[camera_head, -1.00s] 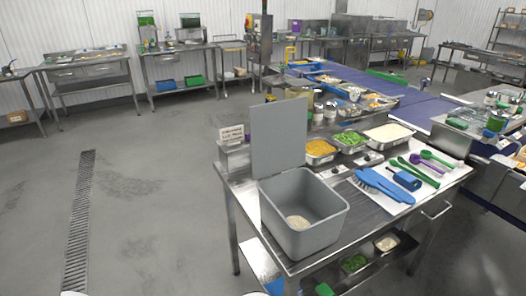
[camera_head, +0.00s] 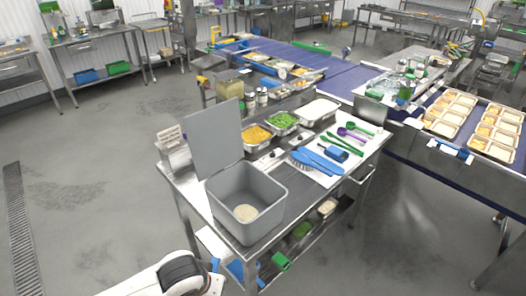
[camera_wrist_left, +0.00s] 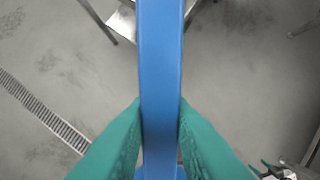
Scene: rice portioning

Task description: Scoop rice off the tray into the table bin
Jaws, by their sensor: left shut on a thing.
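The rice tray (camera_head: 318,110) is a steel pan of white rice at the back right of the steel table. The grey table bin (camera_head: 262,226) stands open at the front left, its lid (camera_head: 213,140) raised. A small pile of pale rice (camera_head: 245,212) lies on the bin's floor. In the left wrist view my left gripper (camera_wrist_left: 160,125) has its green fingers shut on a long blue handle (camera_wrist_left: 161,60); the far end of that tool is out of view. My left arm shows at the bottom left of the head view, low and in front of the table. My right gripper is not in view.
Pans of yellow food (camera_head: 256,136) and green food (camera_head: 283,121) stand beside the rice. A white board (camera_head: 325,175) holds blue, green and purple utensils. A lower shelf holds small containers. The floor left of the table is clear.

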